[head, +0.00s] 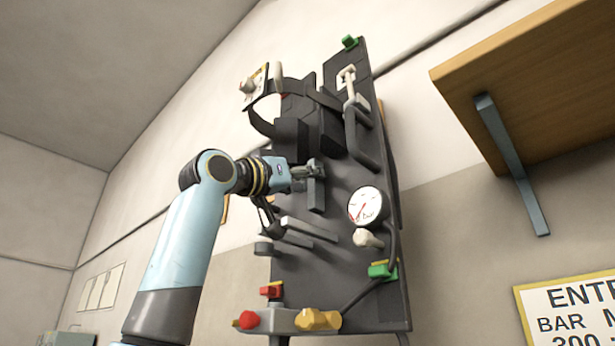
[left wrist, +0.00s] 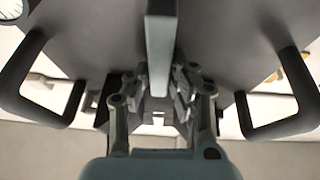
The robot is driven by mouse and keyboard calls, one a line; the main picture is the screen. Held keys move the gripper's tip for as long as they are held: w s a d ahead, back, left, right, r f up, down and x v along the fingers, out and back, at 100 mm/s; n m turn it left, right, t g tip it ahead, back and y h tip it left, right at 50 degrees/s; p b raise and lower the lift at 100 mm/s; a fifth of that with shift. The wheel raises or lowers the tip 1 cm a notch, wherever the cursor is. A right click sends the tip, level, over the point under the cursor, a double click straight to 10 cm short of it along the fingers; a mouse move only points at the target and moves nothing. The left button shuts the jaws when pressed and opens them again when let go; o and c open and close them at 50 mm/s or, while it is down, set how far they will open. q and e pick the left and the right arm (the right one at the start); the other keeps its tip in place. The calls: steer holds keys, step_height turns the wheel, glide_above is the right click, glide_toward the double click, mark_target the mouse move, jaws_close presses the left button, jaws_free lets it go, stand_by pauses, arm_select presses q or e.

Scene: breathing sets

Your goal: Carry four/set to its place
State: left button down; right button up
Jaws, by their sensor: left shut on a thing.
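The set (head: 345,185) is a tall dark back plate in the middle of the head view, tilted in the picture. It carries a white round gauge (head: 366,206), black straps (head: 262,122), a red knob and a yellow fitting at its foot. My left gripper (head: 308,171) is shut on a grey grip bar on the plate's front. In the left wrist view, the fingers (left wrist: 158,98) close on both sides of the grey bar (left wrist: 160,45), and the dark plate (left wrist: 225,40) fills the top. I cannot tell whether the plate touches the wall. My right gripper is not in view.
A wooden shelf (head: 540,75) on a blue-grey bracket (head: 512,165) juts out at the upper right, apart from the set. A yellow-edged sign (head: 570,315) is at the lower right. Pale wall with a few posted sheets (head: 100,288) lies to the left.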

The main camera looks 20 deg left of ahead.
arm_select(q)
steer(key=shift+w+d+r, duration=0.15)
steer(key=shift+w, duration=0.35)
steer(key=shift+w+d+p, duration=0.25)
steer(key=shift+w+p, duration=0.1)
steer(key=shift+w, duration=0.2)
steer(key=shift+w+d+p, duration=0.25)
steer(key=shift+w+p, duration=0.05)
steer(key=shift+w, duration=0.25)
steer(key=shift+w+d+p, duration=0.2)
steer(key=shift+w+p, duration=0.05)
steer(key=shift+w, duration=0.45)
steer(key=shift+w+d+p, duration=0.2)
steer(key=shift+w+p, duration=0.05)
steer(key=shift+w, duration=0.4)
steer(key=shift+w+d+f, duration=0.2)
steer(key=shift+w, duration=0.2)
steer(key=shift+w+d, duration=0.1)
steer(key=shift+w, duration=0.25)
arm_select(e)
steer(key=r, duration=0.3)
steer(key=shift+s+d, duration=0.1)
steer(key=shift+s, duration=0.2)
arm_select(q)
steer(key=shift+p, duration=0.3)
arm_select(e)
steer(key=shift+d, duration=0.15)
arm_select(q)
steer(key=shift+f, duration=0.1)
